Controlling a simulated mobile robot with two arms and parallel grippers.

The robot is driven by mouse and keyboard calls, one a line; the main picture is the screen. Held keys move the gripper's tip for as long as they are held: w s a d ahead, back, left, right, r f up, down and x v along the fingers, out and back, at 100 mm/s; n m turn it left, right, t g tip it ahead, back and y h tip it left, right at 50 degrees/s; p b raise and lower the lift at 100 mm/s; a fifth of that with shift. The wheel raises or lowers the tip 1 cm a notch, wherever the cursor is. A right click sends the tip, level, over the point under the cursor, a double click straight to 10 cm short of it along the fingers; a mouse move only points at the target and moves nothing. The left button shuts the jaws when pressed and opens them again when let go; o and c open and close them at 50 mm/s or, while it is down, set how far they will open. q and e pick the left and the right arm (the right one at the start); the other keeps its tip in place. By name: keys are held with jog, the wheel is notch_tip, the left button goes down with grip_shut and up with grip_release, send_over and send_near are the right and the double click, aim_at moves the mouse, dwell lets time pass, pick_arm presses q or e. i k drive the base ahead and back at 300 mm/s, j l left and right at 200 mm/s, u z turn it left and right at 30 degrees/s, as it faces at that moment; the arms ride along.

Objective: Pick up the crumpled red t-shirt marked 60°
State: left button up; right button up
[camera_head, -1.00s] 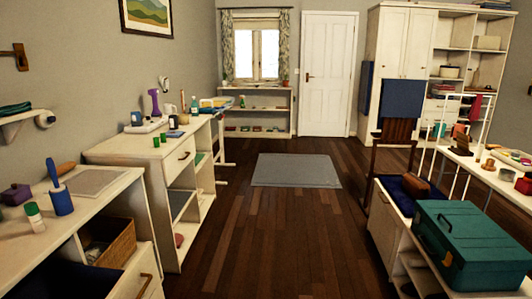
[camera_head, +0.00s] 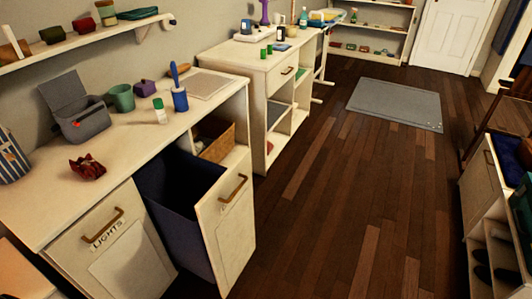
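A small crumpled dark red cloth (camera_head: 87,167) lies on the white counter at the left, near its front edge, in front of a grey open-lidded box. It looks like the red t-shirt, but no 60° mark can be read at this size. Neither of my grippers shows in the head view.
Below the counter (camera_head: 35,222), a pull-out bin (camera_head: 178,182) stands open beside a closed front labelled LIGHTS (camera_head: 110,240). The grey box (camera_head: 85,120), a green mug (camera_head: 121,98) and a blue brush holder (camera_head: 180,98) stand on the counter. The wooden floor (camera_head: 330,200) is clear to the right.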

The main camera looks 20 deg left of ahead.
aim_at(88, 167)
jog(key=u, duration=1)
